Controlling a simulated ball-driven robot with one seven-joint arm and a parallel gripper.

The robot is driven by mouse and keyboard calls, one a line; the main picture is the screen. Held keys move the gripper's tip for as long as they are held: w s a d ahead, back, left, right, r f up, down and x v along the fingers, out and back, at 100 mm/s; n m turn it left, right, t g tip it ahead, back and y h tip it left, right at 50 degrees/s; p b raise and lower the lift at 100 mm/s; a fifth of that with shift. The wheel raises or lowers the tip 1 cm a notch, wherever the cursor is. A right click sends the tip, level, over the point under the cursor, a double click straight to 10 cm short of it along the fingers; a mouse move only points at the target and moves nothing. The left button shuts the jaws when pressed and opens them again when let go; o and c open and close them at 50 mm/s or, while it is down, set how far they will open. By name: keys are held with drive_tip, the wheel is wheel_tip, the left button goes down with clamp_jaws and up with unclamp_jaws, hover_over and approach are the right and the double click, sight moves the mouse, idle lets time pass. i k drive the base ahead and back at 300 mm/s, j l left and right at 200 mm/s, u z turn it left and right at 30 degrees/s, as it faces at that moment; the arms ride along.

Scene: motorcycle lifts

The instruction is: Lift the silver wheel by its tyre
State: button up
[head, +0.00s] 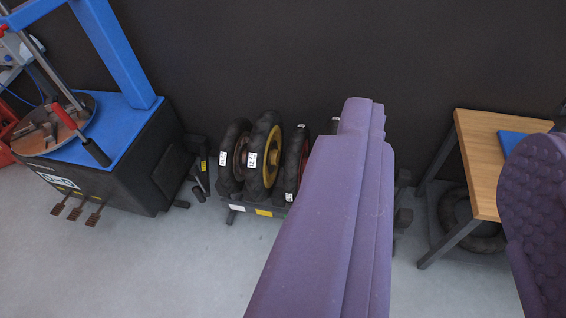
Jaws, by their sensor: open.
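Several upright wheels with black tyres stand in a low rack (237,207) against the dark wall. One has a yellow rim (267,157), and the wheel to its right shows a red rim (291,165). The leftmost wheel (231,150) shows mostly its tyre, with a white label. Another tyre (333,125) peeks out beside my left finger. I cannot make out a silver rim; part of the rack is hidden behind that finger. My gripper (443,128) is open, its two purple fingers wide apart and large in the foreground. I see nothing held between them.
A blue and black tyre-changing machine (125,125) with pedals stands at the left. A wooden-topped table (483,165) stands at the right, with a blue item (520,143) on top and a tyre (455,215) under it. The grey floor (180,265) in front is clear.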

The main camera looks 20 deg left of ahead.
sight(232, 179)
drive_tip(key=j, duration=0.4)
drive_tip(key=k+j+z, duration=0.1)
drive_tip(key=j, duration=0.35)
drive_tip(key=k+j, duration=0.1)
drive_tip(key=j, duration=0.3)
drive_tip(key=k+j+z, duration=0.1)
drive_tip(key=j, duration=0.75)
drive_tip(key=k+j+z, duration=0.1)
drive_tip(key=j, duration=0.3)
drive_tip(key=k+j, duration=0.15)
drive_tip(key=j, duration=0.25)
drive_tip(key=z, duration=0.05)
